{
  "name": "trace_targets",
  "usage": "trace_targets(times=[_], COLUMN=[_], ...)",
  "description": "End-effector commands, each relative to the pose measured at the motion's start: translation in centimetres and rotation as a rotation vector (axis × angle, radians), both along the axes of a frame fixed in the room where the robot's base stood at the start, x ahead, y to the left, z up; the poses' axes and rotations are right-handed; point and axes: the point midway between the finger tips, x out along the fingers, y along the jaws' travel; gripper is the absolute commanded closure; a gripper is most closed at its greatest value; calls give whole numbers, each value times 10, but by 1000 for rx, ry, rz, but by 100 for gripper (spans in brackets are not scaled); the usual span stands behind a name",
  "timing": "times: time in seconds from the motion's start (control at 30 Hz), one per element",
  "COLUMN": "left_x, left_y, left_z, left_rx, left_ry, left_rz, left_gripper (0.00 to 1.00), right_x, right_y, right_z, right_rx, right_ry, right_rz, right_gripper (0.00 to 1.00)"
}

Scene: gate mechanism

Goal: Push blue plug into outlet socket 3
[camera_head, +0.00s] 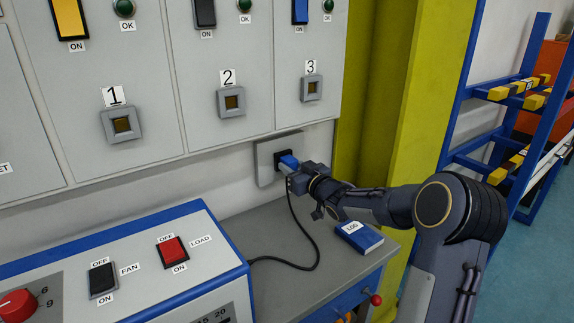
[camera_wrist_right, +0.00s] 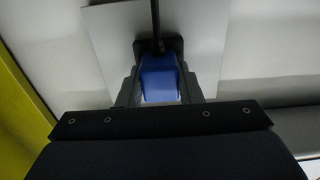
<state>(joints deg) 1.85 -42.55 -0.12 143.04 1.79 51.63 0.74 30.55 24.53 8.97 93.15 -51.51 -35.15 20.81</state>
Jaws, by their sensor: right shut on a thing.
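The blue plug (camera_head: 288,161) is at the dark opening of a grey wall outlet plate (camera_head: 264,172), below the panel. My right gripper (camera_head: 291,168) is shut on the plug. The right wrist view shows the plug (camera_wrist_right: 160,82) between the two fingers, in front of the dark socket on the plate (camera_wrist_right: 108,45). I cannot tell how deep the plug sits. Its black cable (camera_head: 303,235) hangs down to the bench. Socket 3 (camera_head: 312,88), labelled "3", is a square grey frame on the panel, up and right of the plug; its opening shows empty. My left gripper is not in view.
Socket 1 (camera_head: 122,124) and socket 2 (camera_head: 232,101) are left of socket 3. A console (camera_head: 130,265) with switches stands at lower left. A blue log book (camera_head: 359,237) lies on the grey bench, below my right forearm. A yellow-green pillar (camera_head: 410,110) stands to the right.

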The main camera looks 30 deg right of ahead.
Motion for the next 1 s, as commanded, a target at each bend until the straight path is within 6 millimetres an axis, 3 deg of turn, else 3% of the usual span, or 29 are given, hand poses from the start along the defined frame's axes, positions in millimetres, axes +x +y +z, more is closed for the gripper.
trace_targets(times=[0.77, 1.0], left_x=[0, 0], left_y=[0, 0], left_z=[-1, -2], left_rx=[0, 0], left_ry=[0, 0], left_rz=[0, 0], left_gripper=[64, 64], right_x=[-6, -18], right_y=[-1, -2], right_z=[0, 0], right_rx=[0, -1], right_ry=[0, -1], right_rz=[0, 0], right_gripper=[91, 91])
